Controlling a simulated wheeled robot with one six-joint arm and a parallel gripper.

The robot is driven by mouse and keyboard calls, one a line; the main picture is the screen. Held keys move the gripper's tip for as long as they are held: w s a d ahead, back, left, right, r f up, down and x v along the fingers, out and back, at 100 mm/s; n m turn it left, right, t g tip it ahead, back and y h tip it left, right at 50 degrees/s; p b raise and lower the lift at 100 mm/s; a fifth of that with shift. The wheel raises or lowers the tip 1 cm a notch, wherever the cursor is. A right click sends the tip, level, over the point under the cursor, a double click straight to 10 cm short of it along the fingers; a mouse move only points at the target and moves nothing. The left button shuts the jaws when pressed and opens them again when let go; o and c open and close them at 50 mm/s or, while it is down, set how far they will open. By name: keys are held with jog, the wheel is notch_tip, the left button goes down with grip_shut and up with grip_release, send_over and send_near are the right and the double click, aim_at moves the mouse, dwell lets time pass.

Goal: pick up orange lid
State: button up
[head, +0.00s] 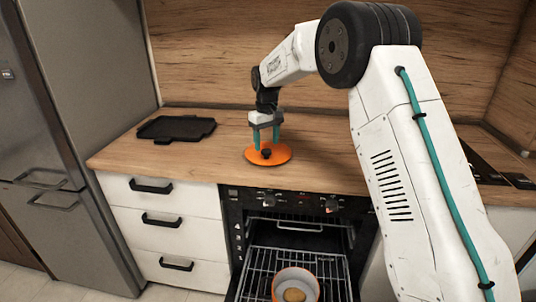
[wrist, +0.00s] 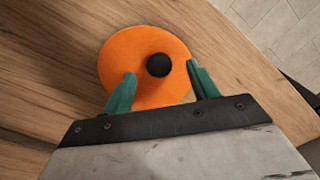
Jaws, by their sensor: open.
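The orange lid (head: 281,157) is a flat round disc with a black knob (head: 266,153) at its middle. It lies on the wooden counter near the front edge, above the oven. In the wrist view the orange lid (wrist: 125,55) lies just beyond the fingertips, and its black knob (wrist: 158,65) shows between and slightly ahead of the two green fingers. I cannot tell whether the fingertips touch the lid.
A black tray (head: 176,129) lies on the counter at the left. The oven (head: 293,209) below is open, with an orange-rimmed pot (head: 295,272) on its rack. A fridge (head: 62,140) stands at the left. A cooktop (head: 485,165) is at the right. The counter between tray and lid is clear.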

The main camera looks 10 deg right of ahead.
aim_at(267, 150)
notch_tip(267, 150, down, 4)
jog(key=shift+w+d+f, duration=0.1)
jog(key=c, duration=1.2)
